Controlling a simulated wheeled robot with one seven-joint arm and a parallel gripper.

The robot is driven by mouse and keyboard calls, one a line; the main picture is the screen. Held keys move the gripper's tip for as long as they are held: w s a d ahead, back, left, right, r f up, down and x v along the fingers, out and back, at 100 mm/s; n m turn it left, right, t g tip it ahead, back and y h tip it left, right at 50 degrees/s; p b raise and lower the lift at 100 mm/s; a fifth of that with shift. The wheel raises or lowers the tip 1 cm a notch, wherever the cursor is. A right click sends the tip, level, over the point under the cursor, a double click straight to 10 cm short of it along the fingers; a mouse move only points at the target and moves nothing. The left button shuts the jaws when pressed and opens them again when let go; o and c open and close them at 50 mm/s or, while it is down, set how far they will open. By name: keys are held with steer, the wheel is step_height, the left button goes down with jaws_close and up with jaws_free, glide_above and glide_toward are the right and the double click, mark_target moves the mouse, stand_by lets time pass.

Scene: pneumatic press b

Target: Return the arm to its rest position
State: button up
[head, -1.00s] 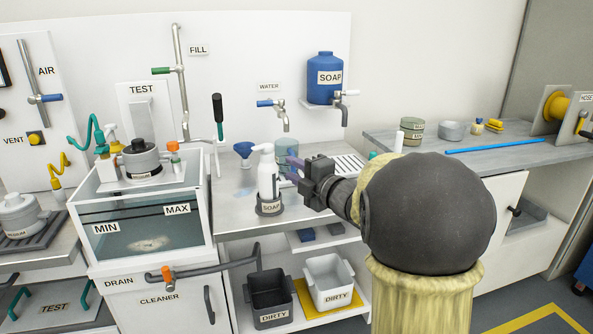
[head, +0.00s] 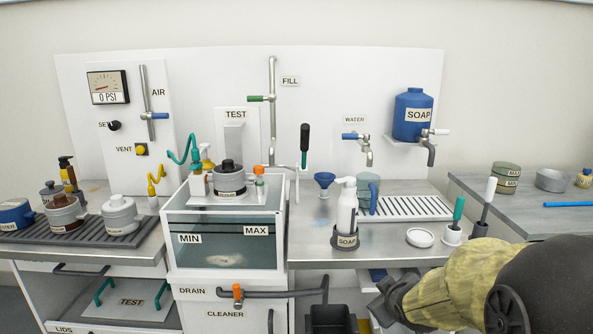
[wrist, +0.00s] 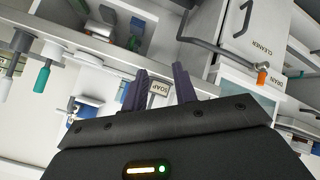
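My arm reaches in from the lower right of the head view, with a black rounded link and a yellow-tan sleeve. My gripper (head: 388,306) is low in front of the counter's front edge, partly hidden by the sleeve and the frame edge. In the wrist view its two dark purple fingers (wrist: 160,88) stand apart with nothing between them. The soap bottle (head: 347,212) stands upright in its dark holder on the counter, apart from my gripper. It is partly hidden behind the fingers in the wrist view.
The cleaner tank (head: 224,240) stands left of the soap bottle. Brushes (head: 456,222) and a white dish (head: 420,237) stand on the steel counter (head: 395,255) above my arm. The drain pipe (head: 270,293) and a dark bin (head: 330,319) are below. A side bench (head: 520,215) is at right.

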steer(key=s+a+f+m+g, duration=0.2)
steer(key=s+f+m+g, duration=0.2)
steer(key=s, duration=0.4)
steer(key=s+a+f+m+g, duration=0.3)
steer(key=s+f, duration=0.1)
steer(key=s, duration=0.5)
step_height(320, 180, up, 32)
steer(key=p, duration=3.2)
steer(key=shift+w+f+y, duration=0.15)
steer(key=shift+w+y, duration=0.15)
steer(key=shift+d, duration=0.1)
